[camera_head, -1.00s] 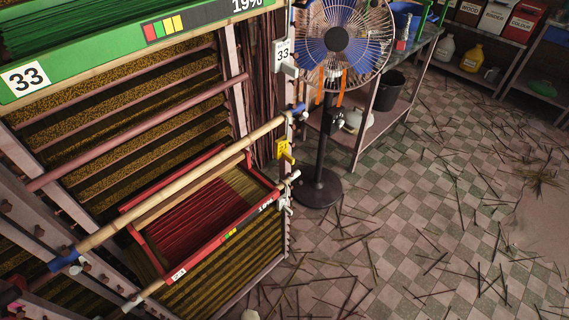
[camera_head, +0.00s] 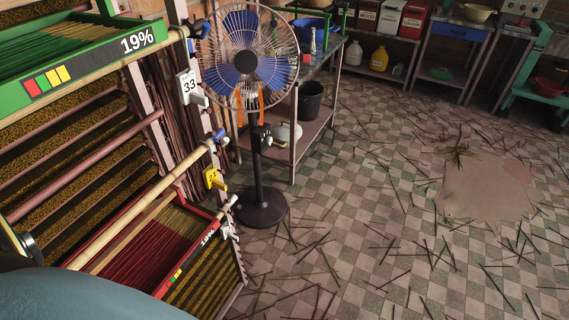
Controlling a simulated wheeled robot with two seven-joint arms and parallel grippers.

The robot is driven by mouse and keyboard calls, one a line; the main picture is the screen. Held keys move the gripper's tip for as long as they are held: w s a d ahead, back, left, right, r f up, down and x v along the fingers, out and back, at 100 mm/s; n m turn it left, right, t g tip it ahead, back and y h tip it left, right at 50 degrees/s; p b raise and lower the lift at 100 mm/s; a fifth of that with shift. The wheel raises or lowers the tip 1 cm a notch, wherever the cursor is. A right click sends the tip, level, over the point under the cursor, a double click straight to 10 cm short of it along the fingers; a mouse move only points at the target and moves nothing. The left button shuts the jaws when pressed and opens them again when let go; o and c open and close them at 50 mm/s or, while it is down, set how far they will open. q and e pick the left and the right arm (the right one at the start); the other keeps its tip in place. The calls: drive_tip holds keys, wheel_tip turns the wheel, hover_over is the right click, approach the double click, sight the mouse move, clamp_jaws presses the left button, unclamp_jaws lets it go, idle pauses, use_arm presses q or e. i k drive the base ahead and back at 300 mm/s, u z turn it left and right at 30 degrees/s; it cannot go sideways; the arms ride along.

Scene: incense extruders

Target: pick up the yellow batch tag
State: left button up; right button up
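The yellow batch tag (camera_head: 211,178) hangs at the right-hand post of the drying rack, near the blue-capped end of a pale wooden pole. It is small, with a dark mark on its face that I cannot read. It hangs just above the right end of the red tray (camera_head: 203,242). Neither of my grippers shows. A blue-grey rounded shape, perhaps part of my own body, covers the lower left corner.
A standing fan (camera_head: 246,62) with a round black base stands close to the right of the tag. A green tray (camera_head: 92,68) sits higher on the rack. A bench (camera_head: 303,132) stands behind the fan. Thin sticks litter the checkered floor (camera_head: 350,215), otherwise largely open.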

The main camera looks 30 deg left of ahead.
sight(210, 173)
drive_tip(key=z, duration=0.5)
drive_tip(key=i, duration=1.6)
drive_tip(key=u, duration=2.5)
